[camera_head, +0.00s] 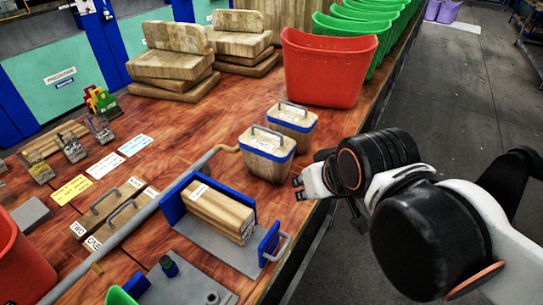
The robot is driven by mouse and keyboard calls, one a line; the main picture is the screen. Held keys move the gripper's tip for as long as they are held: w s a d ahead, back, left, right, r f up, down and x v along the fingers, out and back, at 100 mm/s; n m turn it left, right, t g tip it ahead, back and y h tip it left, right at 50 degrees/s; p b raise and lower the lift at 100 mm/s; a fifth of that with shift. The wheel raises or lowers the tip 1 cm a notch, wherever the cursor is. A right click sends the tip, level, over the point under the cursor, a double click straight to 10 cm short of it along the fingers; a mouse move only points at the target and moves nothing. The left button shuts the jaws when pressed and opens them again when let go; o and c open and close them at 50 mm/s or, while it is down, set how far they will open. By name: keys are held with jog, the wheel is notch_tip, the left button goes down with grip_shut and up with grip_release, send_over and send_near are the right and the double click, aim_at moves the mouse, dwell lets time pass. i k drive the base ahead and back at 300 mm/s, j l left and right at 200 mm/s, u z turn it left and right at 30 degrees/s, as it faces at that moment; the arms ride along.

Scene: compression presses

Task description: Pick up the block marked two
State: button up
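The block marked TWO (103,211) is wooden, with a grey handle on top and white labels at its ends. It lies at the left of the red-brown workbench. A similar block marked ONE (118,229) lies alongside it on its right, close to a long grey bar. My gripper (303,186) is at the right edge of the bench, well apart from both blocks. My arm partly hides it, and its finger opening is not clear.
A red bin (325,72) stands behind. A grey bar (130,225) crosses the bench.

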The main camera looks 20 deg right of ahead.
aim_at(268, 155)
jog(key=u, duration=2.05)
jog(key=z, duration=2.05)
jog(key=i+l+z, duration=0.1)
jog(key=i+l, duration=0.25)
jog(key=l, duration=0.1)
